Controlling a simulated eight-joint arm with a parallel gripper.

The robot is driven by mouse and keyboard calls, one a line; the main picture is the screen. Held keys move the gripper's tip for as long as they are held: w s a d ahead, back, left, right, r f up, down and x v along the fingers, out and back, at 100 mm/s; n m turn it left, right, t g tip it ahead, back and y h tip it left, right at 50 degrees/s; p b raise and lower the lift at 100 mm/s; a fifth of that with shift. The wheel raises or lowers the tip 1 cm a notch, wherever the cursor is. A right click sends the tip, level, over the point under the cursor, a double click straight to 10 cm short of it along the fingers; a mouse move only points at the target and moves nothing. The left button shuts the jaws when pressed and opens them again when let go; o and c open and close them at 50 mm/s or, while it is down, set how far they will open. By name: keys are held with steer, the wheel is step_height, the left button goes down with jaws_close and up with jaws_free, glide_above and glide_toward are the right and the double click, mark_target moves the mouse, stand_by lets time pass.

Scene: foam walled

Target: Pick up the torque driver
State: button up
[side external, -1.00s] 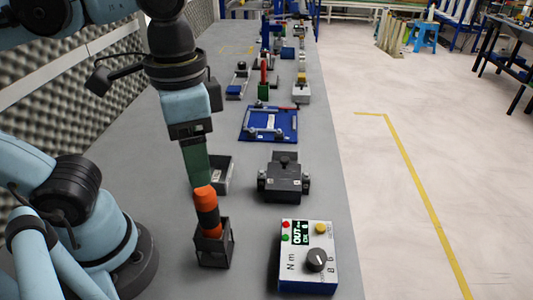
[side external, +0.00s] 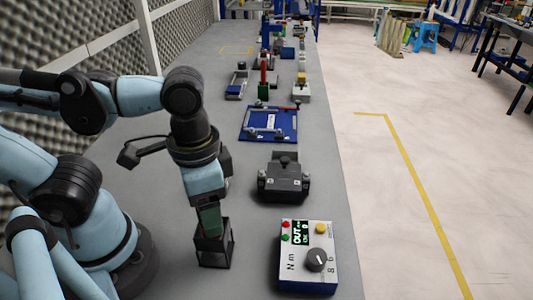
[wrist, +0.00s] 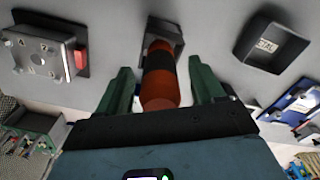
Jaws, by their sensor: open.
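The torque driver (wrist: 161,75), with an orange and black handle, stands in its dark holder (side external: 213,243). In the wrist view its handle lies between the two green fingers of my gripper (wrist: 163,88). My gripper is open. In the side view my gripper (side external: 211,222) is down at the holder, and its fingers and the holder hide the driver there.
A torque tester box (side external: 308,258) with a dial stands right of the holder. A dark fixture (side external: 284,178) and a blue board (side external: 268,123) lie farther back. A dark bin marked METAL (wrist: 270,45) shows in the wrist view. Bare grey table lies between them.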

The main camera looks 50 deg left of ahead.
steer(key=shift+f, duration=0.5)
steer(key=c, duration=1.2)
steer(key=shift+r, duration=0.15)
step_height(320, 180, up, 19)
stand_by(1.3)
steer(key=shift+w, duration=0.1)
